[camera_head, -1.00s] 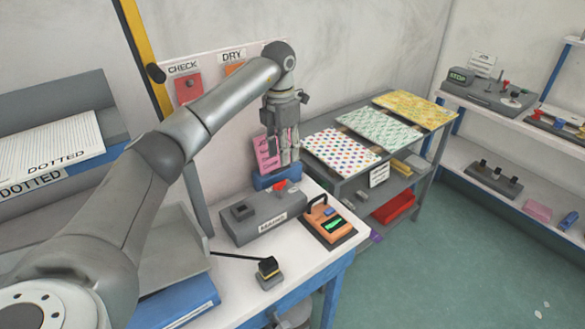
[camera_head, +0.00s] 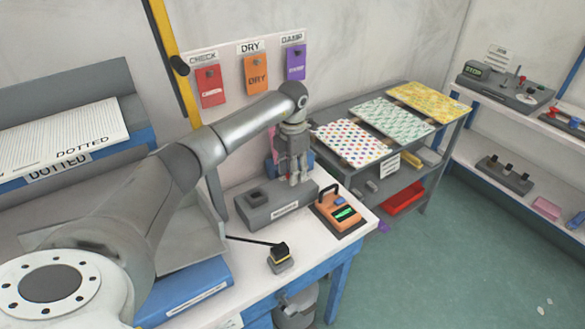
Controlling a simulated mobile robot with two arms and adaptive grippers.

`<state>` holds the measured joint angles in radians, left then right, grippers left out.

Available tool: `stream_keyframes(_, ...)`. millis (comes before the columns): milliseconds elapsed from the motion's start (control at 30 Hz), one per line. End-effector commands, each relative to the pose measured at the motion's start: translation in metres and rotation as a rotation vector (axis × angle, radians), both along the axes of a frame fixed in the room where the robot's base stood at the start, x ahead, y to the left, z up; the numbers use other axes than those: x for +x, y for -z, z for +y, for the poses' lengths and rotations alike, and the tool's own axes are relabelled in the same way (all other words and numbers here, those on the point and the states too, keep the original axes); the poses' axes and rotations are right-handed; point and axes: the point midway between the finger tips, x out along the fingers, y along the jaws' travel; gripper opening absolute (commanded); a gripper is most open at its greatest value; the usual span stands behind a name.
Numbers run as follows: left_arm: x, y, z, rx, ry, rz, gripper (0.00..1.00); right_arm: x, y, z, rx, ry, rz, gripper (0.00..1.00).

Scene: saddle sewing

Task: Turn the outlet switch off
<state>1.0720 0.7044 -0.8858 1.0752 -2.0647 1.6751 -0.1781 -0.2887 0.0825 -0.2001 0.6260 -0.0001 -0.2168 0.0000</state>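A long grey box (camera_head: 262,207) with a label on its front lies on the white-topped workbench. It has a dark square socket at its left end and looks like the outlet. Its red switch, seen earlier at the right end, is now hidden behind my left gripper. My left gripper (camera_head: 295,180) points down with its fingertips at the right end of the box. I cannot tell whether they touch it, or how far apart the fingers are. My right gripper is not in view.
An orange device (camera_head: 337,213) with a handle and green display stands right of the box. CHECK, DRY and DAMP tags (camera_head: 256,74) hang behind. A grey shelf (camera_head: 415,152) with patterned sheets stands to the right.

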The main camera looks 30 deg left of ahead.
Motion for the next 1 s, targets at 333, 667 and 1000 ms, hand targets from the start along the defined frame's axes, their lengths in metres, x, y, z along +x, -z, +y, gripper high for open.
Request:
stream_keyframes(333,0.0,0.0,0.0,0.0,0.0,0.0,0.08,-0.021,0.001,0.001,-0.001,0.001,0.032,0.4)
stream_keyframes(667,0.0,0.0,0.0,0.0,-0.009,0.0,0.0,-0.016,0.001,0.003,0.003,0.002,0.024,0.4)
stream_keyframes(1000,0.0,-0.001,0.0,0.0,-0.161,-0.001,0.0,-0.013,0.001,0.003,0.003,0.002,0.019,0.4)
